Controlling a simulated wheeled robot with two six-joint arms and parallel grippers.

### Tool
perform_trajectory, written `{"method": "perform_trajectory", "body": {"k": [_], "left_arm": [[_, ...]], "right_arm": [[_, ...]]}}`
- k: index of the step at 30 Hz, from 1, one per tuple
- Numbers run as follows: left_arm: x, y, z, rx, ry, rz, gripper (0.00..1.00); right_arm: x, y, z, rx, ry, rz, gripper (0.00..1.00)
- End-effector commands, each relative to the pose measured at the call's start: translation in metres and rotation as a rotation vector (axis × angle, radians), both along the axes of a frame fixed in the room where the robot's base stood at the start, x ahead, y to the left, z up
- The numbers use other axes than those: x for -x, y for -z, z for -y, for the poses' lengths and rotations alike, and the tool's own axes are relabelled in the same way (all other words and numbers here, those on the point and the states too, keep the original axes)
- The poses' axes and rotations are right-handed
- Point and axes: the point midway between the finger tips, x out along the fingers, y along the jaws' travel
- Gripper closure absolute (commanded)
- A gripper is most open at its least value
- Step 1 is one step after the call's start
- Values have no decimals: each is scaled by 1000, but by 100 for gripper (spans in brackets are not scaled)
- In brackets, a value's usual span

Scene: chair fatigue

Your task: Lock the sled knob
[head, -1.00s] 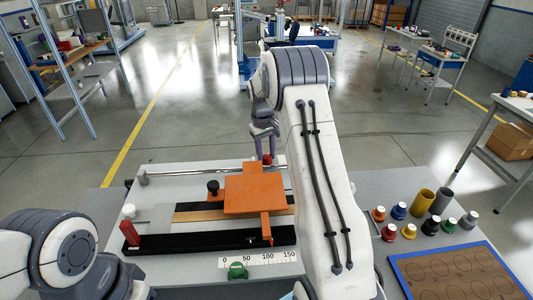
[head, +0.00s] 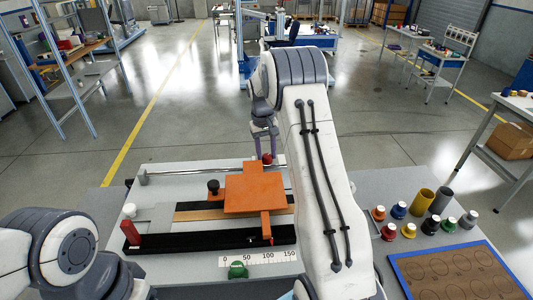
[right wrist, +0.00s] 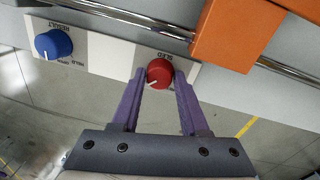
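The red sled knob (right wrist: 160,73) sits on a pale panel in the right wrist view. Its white pointer mark points to the lower left. It also shows as a small red spot in the head view (head: 267,158). My right gripper (right wrist: 160,78) has its two purple fingers on either side of the knob, close to it, with the tips apart. In the head view my right gripper (head: 266,152) hangs over the far edge of the fixture. My left arm shows at the lower left of the head view, but its gripper is out of view.
A blue knob (right wrist: 53,44) marked RESULT is beside the sled knob. An orange sled block (head: 254,195) and a metal rail (right wrist: 120,14) lie close to the panel. Several coloured caps and a blue-edged tray (head: 395,272) lie at the right.

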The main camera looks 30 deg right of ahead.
Motion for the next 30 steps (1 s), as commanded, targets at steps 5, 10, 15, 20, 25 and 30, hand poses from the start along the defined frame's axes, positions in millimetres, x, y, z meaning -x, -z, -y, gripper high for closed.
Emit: {"method": "perform_trajectory", "body": {"k": [5, 10, 15, 20, 25, 30], "left_arm": [[0, 0, 0, 0, 0, 0, 31], [0, 0, 0, 0, 0, 0, 31], [0, 5, 0, 0, -1, 0, 31], [0, 15, 0, 0, -2, 0, 31], [0, 22, 0, 0, -4, 0, 31], [0, 25, 0, 0, -4, 0, 31]], "right_arm": [[0, -1, 0, 1, 0, 2, 28], [0, 0, 0, 0, -1, 1, 28], [-1, -9, -1, 1, -1, 3, 28], [-3, -38, -3, 2, -1, 8, 28], [-3, -72, -5, 2, -1, 7, 28], [-3, -96, -6, 1, 0, 4, 28]]}}
